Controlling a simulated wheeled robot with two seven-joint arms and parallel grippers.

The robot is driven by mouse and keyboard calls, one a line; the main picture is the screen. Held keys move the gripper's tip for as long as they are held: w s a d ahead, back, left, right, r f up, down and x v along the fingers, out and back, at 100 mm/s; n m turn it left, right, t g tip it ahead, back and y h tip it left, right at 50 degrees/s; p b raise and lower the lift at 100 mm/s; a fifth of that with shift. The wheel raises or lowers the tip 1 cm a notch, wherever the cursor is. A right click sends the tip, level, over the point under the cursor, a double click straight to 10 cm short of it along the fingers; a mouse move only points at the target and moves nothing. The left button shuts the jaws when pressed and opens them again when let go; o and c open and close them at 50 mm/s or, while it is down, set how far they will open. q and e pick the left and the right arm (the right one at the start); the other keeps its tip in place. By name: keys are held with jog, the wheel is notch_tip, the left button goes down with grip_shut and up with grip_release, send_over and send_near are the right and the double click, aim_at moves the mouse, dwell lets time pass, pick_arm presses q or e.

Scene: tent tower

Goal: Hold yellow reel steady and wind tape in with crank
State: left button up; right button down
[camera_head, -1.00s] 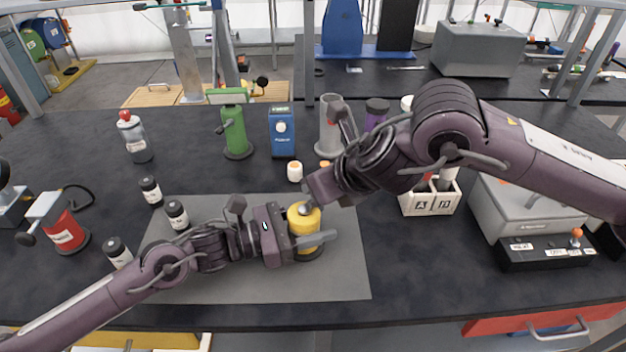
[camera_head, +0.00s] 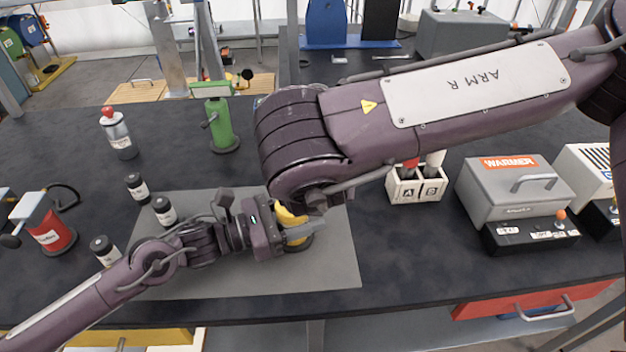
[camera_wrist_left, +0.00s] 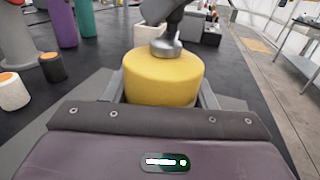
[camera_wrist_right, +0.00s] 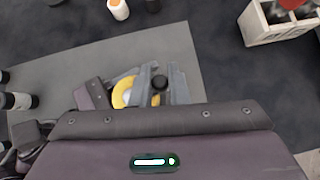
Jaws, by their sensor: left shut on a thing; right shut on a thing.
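The yellow reel (camera_head: 291,217) stands upright on the grey mat (camera_head: 215,275), partly hidden in the head view by my right arm. My left gripper (camera_head: 292,237) is shut around its side. The left wrist view shows the reel (camera_wrist_left: 163,80) between the fingers, with a grey metal part (camera_wrist_left: 166,46) on its top. In the right wrist view my right gripper (camera_wrist_right: 160,84) is shut on the dark round crank knob (camera_wrist_right: 159,83), above the reel (camera_wrist_right: 124,92). The right fingers are hidden in the head view. I cannot make out the tape.
Black-lidded bottles (camera_head: 164,210) stand on and beside the mat's left side. A green post (camera_head: 221,125) and a red-capped bottle (camera_head: 118,135) stand behind. A white A/B holder (camera_head: 417,186) and a grey warmer box (camera_head: 512,190) are on the right. The mat's front is clear.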

jog(key=shift+s+f+m+h, duration=0.15)
jog(key=shift+m+h, duration=0.15)
jog(key=shift+m, duration=0.1)
jog(key=c, duration=1.4)
grip_release()
jog(key=v, duration=1.2)
pick_arm(q)
jog(key=o, duration=1.4)
jog(key=shift+f, duration=0.1)
